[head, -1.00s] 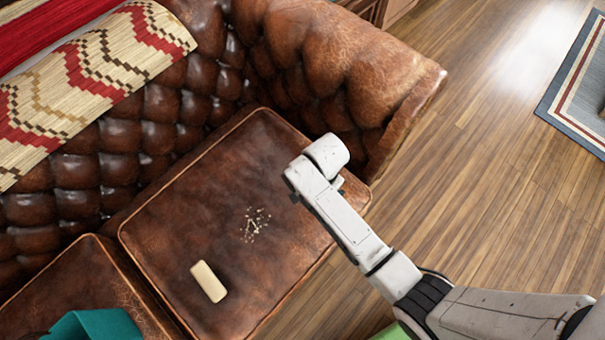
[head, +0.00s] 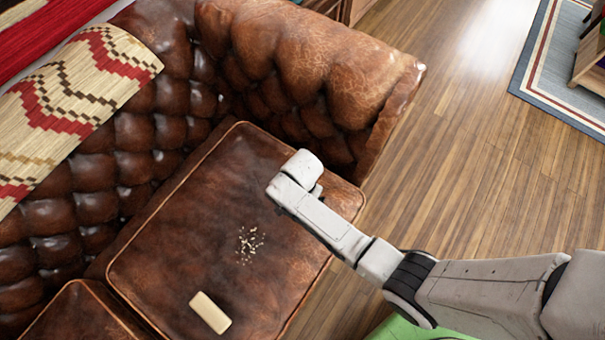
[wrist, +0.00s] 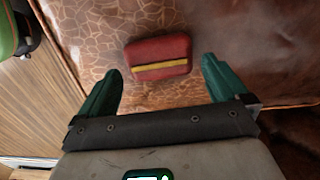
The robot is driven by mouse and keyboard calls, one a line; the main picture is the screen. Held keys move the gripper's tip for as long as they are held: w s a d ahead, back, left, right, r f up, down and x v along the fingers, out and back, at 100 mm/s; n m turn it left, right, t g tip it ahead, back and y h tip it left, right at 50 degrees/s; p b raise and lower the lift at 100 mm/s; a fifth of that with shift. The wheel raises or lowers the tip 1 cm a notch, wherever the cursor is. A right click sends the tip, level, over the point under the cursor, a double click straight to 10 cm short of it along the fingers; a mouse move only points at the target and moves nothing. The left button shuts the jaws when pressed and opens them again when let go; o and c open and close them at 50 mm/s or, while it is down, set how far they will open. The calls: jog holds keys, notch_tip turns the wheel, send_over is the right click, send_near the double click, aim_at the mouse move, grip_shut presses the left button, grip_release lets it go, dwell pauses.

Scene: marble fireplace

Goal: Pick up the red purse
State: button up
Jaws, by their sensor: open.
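The red purse (wrist: 160,57) has a yellow stripe across it and lies on cracked brown leather in the upper middle of the wrist view. My gripper (wrist: 161,72) is open. Its two teal fingers point toward the purse, one to the left and one to the right, and nothing is held between them. I cannot tell whether either finger touches it. In the head view the purse does not show, and the end of my arm is over the right part of the sofa's seat cushion (head: 190,230), with the fingers hidden.
A cream block (head: 210,313) and scattered crumbs (head: 248,245) lie on the cushion. The tufted sofa arm (head: 320,85) rises behind my arm. A patterned blanket (head: 85,85) covers the backrest. Wooden floor (head: 480,150) is open at right. A green thing (head: 410,328) shows at the bottom.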

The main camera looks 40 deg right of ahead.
jog(key=shift+f, duration=1.45)
jog(key=shift+c, duration=0.2)
jog(key=c, duration=0.7)
